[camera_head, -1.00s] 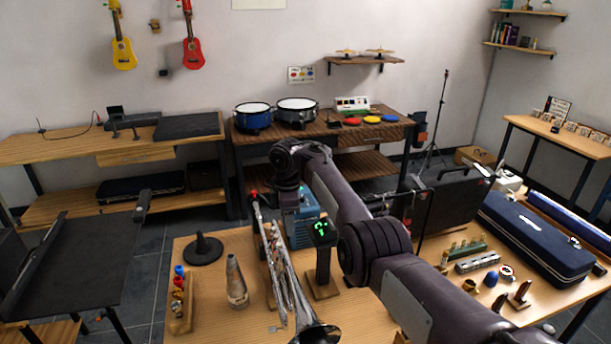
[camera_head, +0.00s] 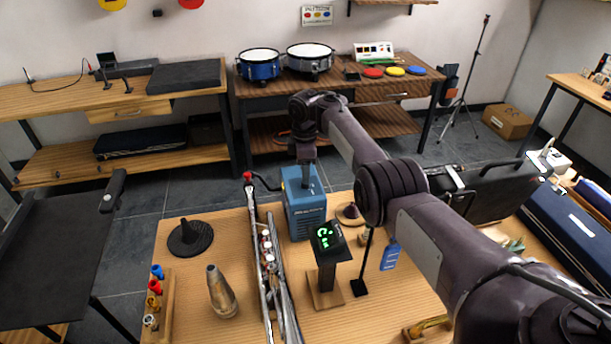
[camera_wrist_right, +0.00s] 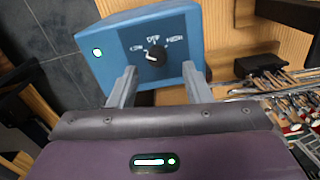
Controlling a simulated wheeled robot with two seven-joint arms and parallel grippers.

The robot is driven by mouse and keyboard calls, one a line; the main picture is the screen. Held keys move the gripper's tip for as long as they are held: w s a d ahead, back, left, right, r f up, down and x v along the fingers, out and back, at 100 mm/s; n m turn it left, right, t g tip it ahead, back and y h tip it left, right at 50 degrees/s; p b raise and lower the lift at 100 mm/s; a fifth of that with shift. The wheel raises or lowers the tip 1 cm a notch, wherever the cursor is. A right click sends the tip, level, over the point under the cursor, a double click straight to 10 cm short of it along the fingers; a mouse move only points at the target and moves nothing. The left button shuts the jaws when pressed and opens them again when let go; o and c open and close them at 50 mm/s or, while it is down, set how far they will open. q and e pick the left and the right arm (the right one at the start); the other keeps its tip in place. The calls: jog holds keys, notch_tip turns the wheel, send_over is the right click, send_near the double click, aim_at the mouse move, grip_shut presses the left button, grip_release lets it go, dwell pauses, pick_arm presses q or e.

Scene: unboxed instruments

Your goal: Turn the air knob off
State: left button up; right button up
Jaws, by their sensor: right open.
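A blue box (camera_head: 305,212) stands on the wooden table in the head view, behind the small stand with a green display. In the right wrist view the blue box (camera_wrist_right: 112,52) shows a dark panel with a black knob (camera_wrist_right: 155,56) and white labels around it, blurred but with OFF readable at the top. My right gripper (camera_wrist_right: 157,88) is open, its two fingers pointing at the panel with the knob between and beyond them. In the head view my right gripper (camera_head: 307,178) hangs at the top of the blue box. The knob is hidden there. My left gripper is not seen.
A black cone stand (camera_head: 190,238) and a mute (camera_head: 221,292) sit on the left of the table. Blue and white drums (camera_head: 258,65) are on the back bench.

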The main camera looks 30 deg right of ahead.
jog(key=f, duration=0.4)
jog(key=shift+w+d, duration=0.15)
jog(key=shift+w, duration=0.05)
jog(key=shift+s+r, duration=0.1)
jog(key=shift+r, duration=0.05)
jog(key=shift+c, duration=0.3)
grip_shut()
